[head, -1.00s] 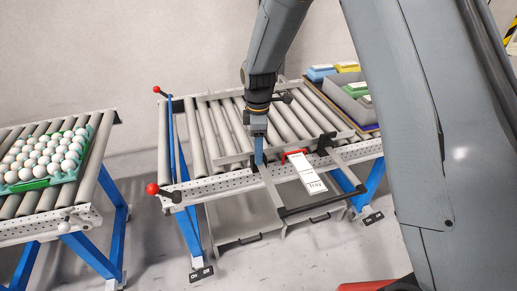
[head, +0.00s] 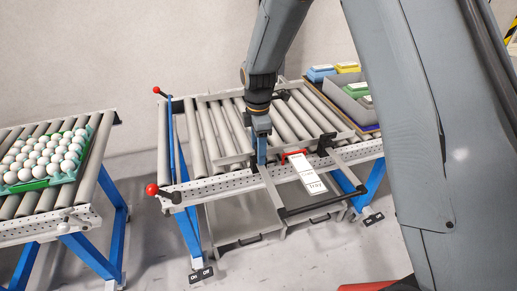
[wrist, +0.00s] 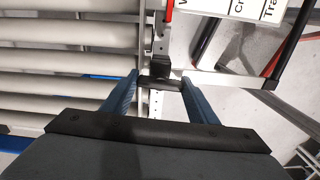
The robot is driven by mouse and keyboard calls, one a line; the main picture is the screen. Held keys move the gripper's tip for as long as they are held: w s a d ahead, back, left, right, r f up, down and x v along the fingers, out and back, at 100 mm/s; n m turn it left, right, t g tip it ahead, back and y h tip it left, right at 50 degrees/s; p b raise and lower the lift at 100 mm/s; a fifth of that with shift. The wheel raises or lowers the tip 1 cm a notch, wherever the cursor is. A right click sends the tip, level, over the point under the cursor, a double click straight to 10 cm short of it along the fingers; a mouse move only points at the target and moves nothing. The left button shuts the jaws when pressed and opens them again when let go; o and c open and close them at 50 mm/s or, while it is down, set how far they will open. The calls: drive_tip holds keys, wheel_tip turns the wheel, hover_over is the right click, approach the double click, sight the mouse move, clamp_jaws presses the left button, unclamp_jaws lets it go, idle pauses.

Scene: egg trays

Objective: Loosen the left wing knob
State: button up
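My gripper (head: 261,161) points down at the front rail of the middle roller table in the head view. In the wrist view its two blue fingers (wrist: 160,76) stand apart, one on each side of a dark wing knob (wrist: 160,85). The knob's bar spans nearly the whole gap between the fingertips; whether they touch it I cannot tell. In the head view the gripper hides this knob. Another dark knob (head: 326,143) sits farther right on the same rail, beside the red clip.
A guide frame with a dark handle bar (head: 310,204) sticks out in front of the table. A white label strip (head: 306,175) hangs from the red clip (head: 293,154). Red ball levers (head: 152,189) are at the table's left. A tray of eggs (head: 38,182) rests on the left conveyor.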

drive_tip(key=o, duration=0.4)
drive_tip(key=shift+r, duration=0.1)
wheel_tip(320, 180, up, 8)
drive_tip(key=shift+f+b, duration=0.15)
drive_tip(key=shift+b, duration=0.75)
